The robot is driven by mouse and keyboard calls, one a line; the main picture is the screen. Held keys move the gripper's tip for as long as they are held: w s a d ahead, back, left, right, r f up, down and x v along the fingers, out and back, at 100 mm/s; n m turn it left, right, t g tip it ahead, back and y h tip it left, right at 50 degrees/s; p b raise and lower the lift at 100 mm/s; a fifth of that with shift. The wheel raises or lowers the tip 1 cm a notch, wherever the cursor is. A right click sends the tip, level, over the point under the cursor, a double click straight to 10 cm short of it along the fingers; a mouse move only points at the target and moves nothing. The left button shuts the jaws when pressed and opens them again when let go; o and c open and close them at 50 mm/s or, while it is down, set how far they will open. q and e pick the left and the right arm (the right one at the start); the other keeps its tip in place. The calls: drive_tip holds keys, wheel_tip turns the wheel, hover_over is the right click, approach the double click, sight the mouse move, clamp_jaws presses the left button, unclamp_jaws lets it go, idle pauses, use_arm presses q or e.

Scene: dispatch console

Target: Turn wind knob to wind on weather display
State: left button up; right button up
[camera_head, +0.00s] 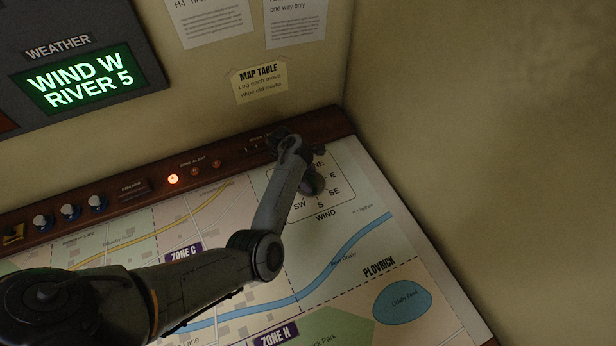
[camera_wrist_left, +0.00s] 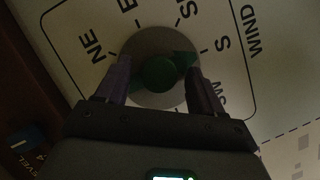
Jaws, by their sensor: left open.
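The wind knob (camera_wrist_left: 160,72) is a grey disc with a green grip on top, in a ring of compass letters marked WIND. Its green part reaches toward the right in the left wrist view; the exact heading is hard to tell. My left gripper (camera_wrist_left: 162,86) is open, with one finger on each side of the knob; I cannot tell whether they touch it. In the head view, my left gripper (camera_head: 312,181) and arm cover the knob. My right gripper is not in view.
The map table (camera_head: 345,280) spreads below, with a wooden rail along its back. The rail carries white-and-blue knobs (camera_head: 70,211) and a lit orange lamp (camera_head: 173,179). A yellow MAP TABLE note (camera_head: 259,82) is on the wall. A bare wall closes the right side.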

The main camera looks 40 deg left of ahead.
use_arm(q)
drive_tip(key=c, duration=1)
drive_tip(key=shift+c, duration=0.2)
